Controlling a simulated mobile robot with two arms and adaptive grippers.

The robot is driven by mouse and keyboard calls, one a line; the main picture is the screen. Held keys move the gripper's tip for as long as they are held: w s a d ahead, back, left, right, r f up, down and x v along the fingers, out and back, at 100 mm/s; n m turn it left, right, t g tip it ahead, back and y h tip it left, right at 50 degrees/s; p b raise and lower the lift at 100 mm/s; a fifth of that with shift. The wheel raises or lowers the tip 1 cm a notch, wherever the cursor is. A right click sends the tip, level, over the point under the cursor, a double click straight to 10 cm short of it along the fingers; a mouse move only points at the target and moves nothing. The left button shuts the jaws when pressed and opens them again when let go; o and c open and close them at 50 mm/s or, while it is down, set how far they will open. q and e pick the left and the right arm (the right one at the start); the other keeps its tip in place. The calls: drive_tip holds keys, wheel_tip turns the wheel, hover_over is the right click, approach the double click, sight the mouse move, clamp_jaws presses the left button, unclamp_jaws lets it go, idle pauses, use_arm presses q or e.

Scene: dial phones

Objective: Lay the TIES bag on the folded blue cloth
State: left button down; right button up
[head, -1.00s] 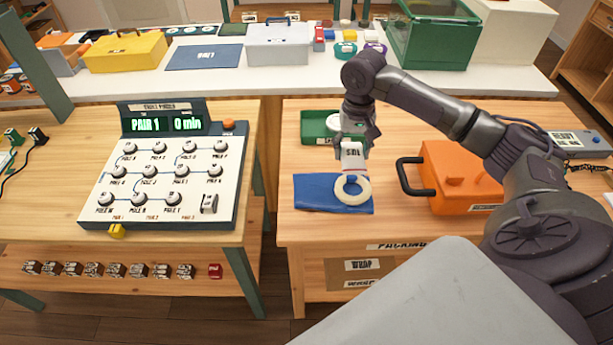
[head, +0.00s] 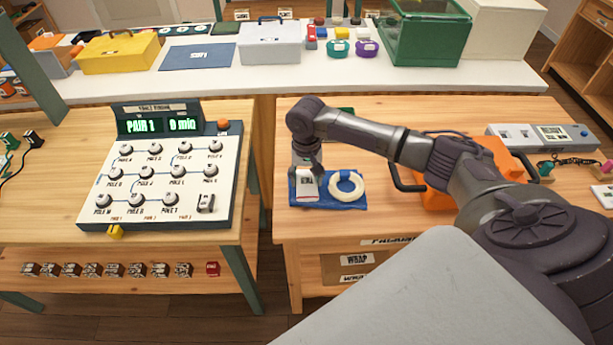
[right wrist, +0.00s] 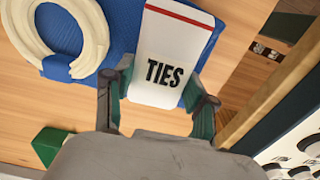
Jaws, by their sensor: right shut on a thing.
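The TIES bag (head: 307,188) is white with a red stripe, and its black lettering reads clearly in the right wrist view (right wrist: 165,50). My right gripper (head: 307,168) is shut on the bag's near end, with one finger on each side in the right wrist view (right wrist: 158,103). The bag is over the left part of the folded blue cloth (head: 325,203); I cannot tell whether it touches the cloth. The cloth also shows in the right wrist view (right wrist: 122,22). My left gripper is not in view.
A cream ring-shaped coil (head: 346,173) lies on the cloth's right part, beside the bag. An orange case (head: 485,160) stands to the right, partly behind my arm. A green tray (head: 345,109) is mostly hidden behind my arm. The panel with knobs (head: 160,180) stands on the left table.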

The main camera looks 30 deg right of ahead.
sight(306, 177)
drive_tip(key=shift+f, duration=0.35)
drive_tip(key=shift+s+f, duration=0.15)
drive_tip(key=shift+f, duration=0.05)
drive_tip(key=o, duration=0.9)
drive_tip(key=shift+o, duration=1.3)
drive_tip(key=shift+r, duration=0.1)
drive_tip(key=shift+r, duration=0.25)
wheel_tip(306, 177, up, 13)
drive_tip(key=shift+f+b, duration=0.2)
drive_tip(key=shift+b, duration=0.25)
